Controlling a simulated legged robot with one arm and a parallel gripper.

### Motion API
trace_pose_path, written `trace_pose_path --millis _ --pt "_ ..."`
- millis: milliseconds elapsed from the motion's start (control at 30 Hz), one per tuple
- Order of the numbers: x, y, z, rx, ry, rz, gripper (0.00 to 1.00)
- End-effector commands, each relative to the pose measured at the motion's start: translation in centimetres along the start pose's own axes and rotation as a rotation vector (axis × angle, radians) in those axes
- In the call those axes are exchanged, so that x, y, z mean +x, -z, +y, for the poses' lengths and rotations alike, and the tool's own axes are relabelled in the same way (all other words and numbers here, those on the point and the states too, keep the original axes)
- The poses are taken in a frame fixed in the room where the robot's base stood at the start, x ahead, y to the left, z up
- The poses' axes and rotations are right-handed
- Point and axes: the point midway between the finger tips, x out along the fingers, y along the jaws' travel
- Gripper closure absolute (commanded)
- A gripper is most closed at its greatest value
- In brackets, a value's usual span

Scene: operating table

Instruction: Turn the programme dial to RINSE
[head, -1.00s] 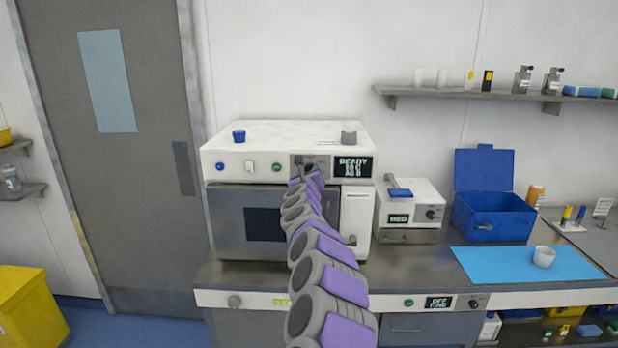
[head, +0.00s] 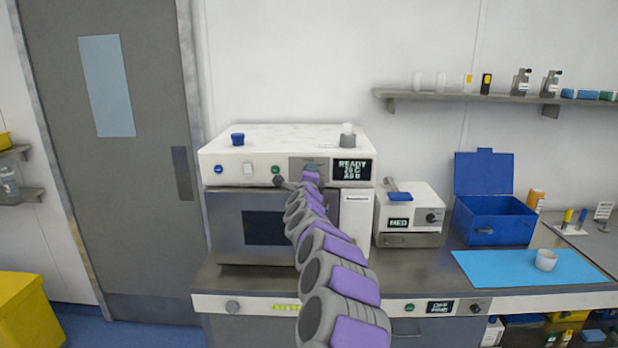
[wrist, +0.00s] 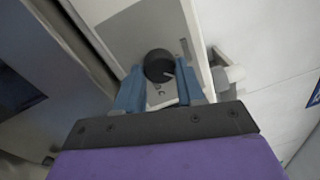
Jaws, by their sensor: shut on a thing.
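The programme dial (wrist: 158,65) is a round black knob with a pale pointer line, on a grey panel strip in the wrist view. My gripper (wrist: 161,77) has its two blue fingers at either side of the dial, shut on it. In the head view my gripper (head: 311,174) is at the front panel of the white washer-like machine (head: 230,153), just left of its display (head: 353,169). The display reads READY on its top line; the lower lines are hard to read. My gripper and arm hide the dial there, and I cannot read any programme labels around it.
A blue knob (head: 218,169), a white switch (head: 248,169) and a green button (head: 276,169) sit left on the panel. A small white device (head: 411,205) and a blue open box (head: 492,218) stand to the right.

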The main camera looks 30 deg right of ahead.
Motion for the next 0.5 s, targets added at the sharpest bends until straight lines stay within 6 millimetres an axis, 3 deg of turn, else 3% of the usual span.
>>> trace_pose_path --millis 500 --pt "-0.01 -0.03 0.36 -0.483 -0.008 -0.034 0.92"
